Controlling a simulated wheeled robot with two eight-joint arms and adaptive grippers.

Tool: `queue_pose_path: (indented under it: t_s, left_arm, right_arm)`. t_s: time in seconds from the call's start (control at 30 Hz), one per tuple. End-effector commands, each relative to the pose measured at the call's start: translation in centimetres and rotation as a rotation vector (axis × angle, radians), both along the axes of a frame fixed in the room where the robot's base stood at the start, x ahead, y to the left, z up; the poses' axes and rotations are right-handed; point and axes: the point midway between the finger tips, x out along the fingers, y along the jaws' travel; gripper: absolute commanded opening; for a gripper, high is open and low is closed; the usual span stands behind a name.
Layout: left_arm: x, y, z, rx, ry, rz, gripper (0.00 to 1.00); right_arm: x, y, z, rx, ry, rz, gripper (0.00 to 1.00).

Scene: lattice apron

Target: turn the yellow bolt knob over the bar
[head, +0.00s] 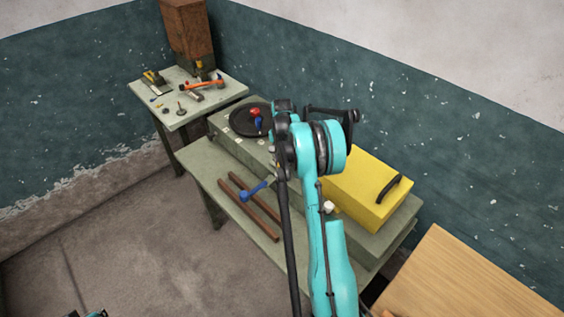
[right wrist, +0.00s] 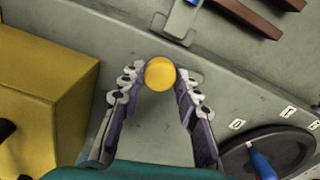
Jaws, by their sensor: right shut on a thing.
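The yellow bolt knob (right wrist: 160,74) is round and shows in the right wrist view between the two fingertips of my right gripper (right wrist: 158,84). The gripper is shut on it from both sides. A pale plate edge shows beside the knob; the bolt beneath it is hidden. In the head view my turquoise right arm covers the knob and the gripper. I cannot tell which part is the bar the knob turns over. My left gripper is not clearly in view.
A yellow box (head: 365,187) with a black handle stands right of my arm. A black dial (head: 240,122) with red and blue knobs lies behind. Two brown rails (head: 246,207) and a blue handle (head: 254,190) are in front. A tool table (head: 215,103) stands back left.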

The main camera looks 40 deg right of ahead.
Motion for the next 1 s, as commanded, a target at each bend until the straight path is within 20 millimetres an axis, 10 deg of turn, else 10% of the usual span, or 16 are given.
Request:
queue_pose_path:
  t_s: [1.0]
  left_arm:
    - [0.0,0.0,-1.6,0.0,0.0,0.0,0.0]
  right_arm:
    - [0.0,0.0,-0.1,0.0,0.0,0.741,0.03]
